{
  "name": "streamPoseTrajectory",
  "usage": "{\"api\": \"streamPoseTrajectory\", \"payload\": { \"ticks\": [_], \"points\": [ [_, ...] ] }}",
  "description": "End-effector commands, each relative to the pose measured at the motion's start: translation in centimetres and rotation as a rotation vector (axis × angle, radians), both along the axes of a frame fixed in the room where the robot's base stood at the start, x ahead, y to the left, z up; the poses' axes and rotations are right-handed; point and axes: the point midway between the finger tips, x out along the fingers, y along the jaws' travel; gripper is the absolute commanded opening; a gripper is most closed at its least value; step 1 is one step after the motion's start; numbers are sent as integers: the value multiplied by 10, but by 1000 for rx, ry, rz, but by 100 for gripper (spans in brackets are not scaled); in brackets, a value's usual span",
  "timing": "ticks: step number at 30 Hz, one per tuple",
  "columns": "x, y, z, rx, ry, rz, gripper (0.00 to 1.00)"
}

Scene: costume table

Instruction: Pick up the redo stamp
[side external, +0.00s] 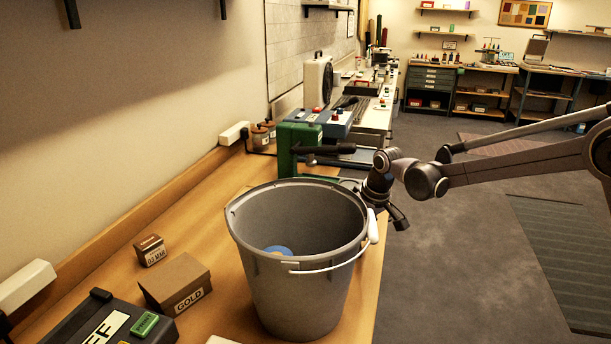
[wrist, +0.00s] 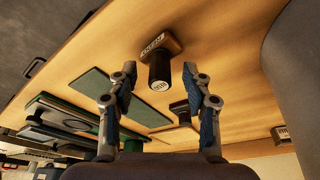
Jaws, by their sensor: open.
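In the wrist view, a dark stamp (wrist: 160,62) with a pale label on its block stands on the wooden table, just beyond and between my fingertips. I cannot read its label surely as redo. My gripper (wrist: 158,84) is open, with a finger on each side of the view and nothing held. A second, smaller dark stamp (wrist: 181,112) with a pale label shows between the fingers, nearer the right one. In the side view my gripper (side external: 385,205) is behind the grey bucket, over the table's right edge. The bucket hides the stamps there.
The grey bucket (side external: 300,290) stands tall at the table's front, with a blue thing inside. A gold-labelled box (side external: 175,284), a small brown box (side external: 150,250) and a black case (side external: 60,325) lie left. A green machine (side external: 297,150) stands behind. A green mat (wrist: 92,86) lies left in the wrist view.

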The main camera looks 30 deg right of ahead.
Motion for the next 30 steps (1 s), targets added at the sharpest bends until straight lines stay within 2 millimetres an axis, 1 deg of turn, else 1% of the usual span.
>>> {"api": "streamPoseTrajectory", "payload": {
  "ticks": [1,2,3,5,6,16,20,23,25,29,30],
  "points": [
    [0,0,0,0,0,0,41],
    [0,0,0,0,0,0,33],
    [0,0,0,0,0,0,21],
    [0,0,0,0,0,0,4],
    [0,0,0,0,0,0,0],
    [0,0,1,0,0,0,0],
    [0,0,5,0,0,0,0],
    [0,0,13,0,0,0,0],
    [0,0,22,0,0,0,0],
    [0,-1,45,0,0,0,0],
    [-6,-12,49,0,0,-4,0]
  ]
}}
